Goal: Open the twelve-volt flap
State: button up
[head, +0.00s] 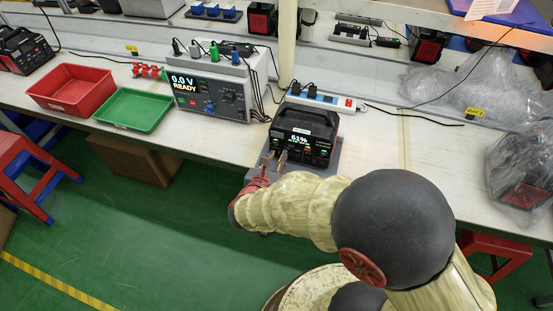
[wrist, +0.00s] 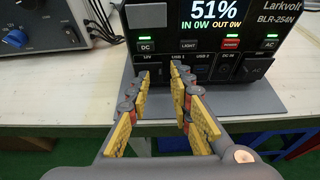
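The black power station (head: 305,130) stands on a grey mat at the bench's front edge. In the wrist view its front panel (wrist: 225,45) shows a lit screen reading 51% and a row of labelled ports. The 12V label is at the left, and the twelve-volt flap (wrist: 156,70) below it is partly hidden by my fingers; I cannot tell its exact state. My gripper (wrist: 160,72) is open and empty, its yellow-padded fingers apart just in front of the 12V port. In the head view my gripper (head: 274,157) is at the station's lower left front; contact is unclear.
A bench power supply (head: 208,90) stands left of the station, with cables. A green tray (head: 133,109) and a red tray (head: 72,88) are further left. A power strip (head: 322,97) lies behind. A plastic-wrapped unit (head: 520,165) is at the right.

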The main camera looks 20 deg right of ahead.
jog(key=shift+c, duration=0.3)
grip_shut()
dwell(0.3)
